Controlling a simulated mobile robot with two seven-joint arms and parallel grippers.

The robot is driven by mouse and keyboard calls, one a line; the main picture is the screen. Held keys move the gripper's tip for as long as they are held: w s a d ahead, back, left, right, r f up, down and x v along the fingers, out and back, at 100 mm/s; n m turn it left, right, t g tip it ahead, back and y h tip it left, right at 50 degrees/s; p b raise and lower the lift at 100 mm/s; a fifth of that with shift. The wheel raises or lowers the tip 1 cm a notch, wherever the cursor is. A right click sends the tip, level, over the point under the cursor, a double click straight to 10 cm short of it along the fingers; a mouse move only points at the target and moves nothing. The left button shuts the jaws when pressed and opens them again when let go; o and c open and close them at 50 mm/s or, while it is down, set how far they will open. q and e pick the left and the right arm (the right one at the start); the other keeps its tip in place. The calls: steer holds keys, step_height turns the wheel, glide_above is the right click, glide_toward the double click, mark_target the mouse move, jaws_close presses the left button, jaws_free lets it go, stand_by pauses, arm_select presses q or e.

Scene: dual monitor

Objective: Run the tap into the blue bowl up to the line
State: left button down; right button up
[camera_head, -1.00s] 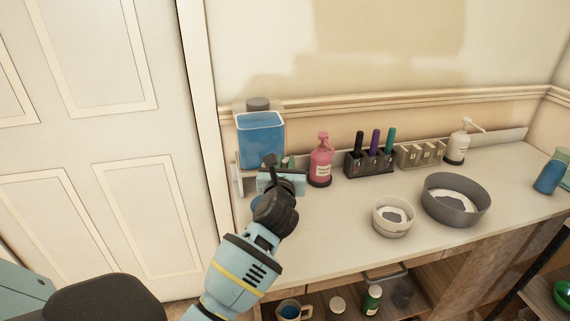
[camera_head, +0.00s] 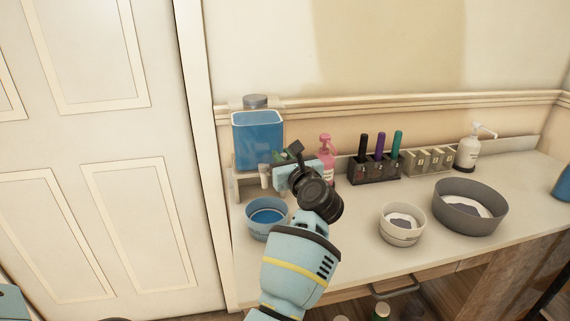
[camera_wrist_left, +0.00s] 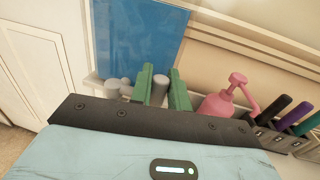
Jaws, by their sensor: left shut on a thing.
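The blue bowl (camera_head: 267,222) stands on the counter below the blue-filled tank (camera_head: 258,142), with blue inside it. I cannot make out its line or a stream of water. A pale spout-like part (camera_head: 264,175) shows under the tank, just above the bowl. In the left wrist view, my left gripper (camera_wrist_left: 161,82) has its green fingers on either side of a grey tap knob (camera_wrist_left: 160,92), and it is shut on it. In the head view, the left gripper (camera_head: 278,156) is partly hidden by its own wrist. The right gripper is not in view.
A pink pump bottle (camera_head: 326,151) stands close to the right of my left gripper. Behind are a marker rack (camera_head: 374,170) and a white pump bottle (camera_head: 468,152). A small white bowl (camera_head: 402,235) and a grey pan (camera_head: 470,220) stand on the counter (camera_head: 345,240).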

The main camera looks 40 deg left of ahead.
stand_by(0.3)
arm_select(q)
steer(key=c, duration=1.4)
jaws_free()
